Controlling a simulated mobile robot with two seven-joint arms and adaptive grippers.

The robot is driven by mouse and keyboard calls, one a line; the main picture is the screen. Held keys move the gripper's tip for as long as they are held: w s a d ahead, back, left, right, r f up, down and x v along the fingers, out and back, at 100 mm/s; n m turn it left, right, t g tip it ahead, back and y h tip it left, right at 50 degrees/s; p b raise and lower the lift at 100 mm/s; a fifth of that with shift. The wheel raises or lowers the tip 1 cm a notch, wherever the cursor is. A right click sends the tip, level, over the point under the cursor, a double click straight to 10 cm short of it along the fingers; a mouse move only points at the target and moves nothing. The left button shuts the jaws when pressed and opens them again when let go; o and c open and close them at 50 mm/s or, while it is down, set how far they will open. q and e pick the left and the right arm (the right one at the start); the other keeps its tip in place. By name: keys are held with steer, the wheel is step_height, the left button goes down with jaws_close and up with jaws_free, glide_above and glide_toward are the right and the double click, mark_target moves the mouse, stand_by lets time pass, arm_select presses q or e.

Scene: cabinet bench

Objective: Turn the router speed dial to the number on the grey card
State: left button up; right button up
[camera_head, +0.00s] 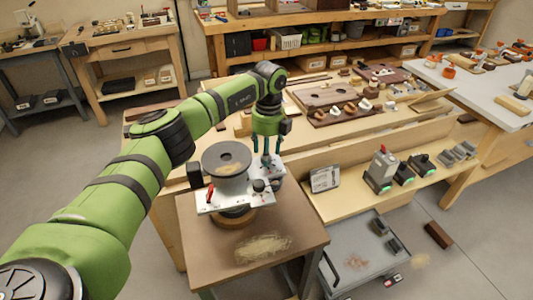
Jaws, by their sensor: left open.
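The router (228,163) stands on a small brown table, with a dark round body on a light metal plate (236,196). A small dark knob (258,185), which looks like the speed dial, sits on the right part of the plate. Its numbers and pointer are too small to read. The grey card (325,179) stands on the bench to the right of the router; its number is not legible. My left gripper (267,158) points down above the right part of the plate, open and empty, its fingertips over the knob area. I cannot tell whether they touch it. My right gripper is not in view.
The small table (300,225) has a pile of sawdust (262,248) in front of the router. Grey and black tools (381,168) stand on the wooden bench right of the card. A grey cart (358,262) is below. The bench behind holds wooden boards and parts.

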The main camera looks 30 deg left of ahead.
arm_select(q)
step_height(320, 180, up, 11)
steer(key=shift+w+f, duration=0.15)
steer(key=shift+d, duration=0.1)
stand_by(0.4)
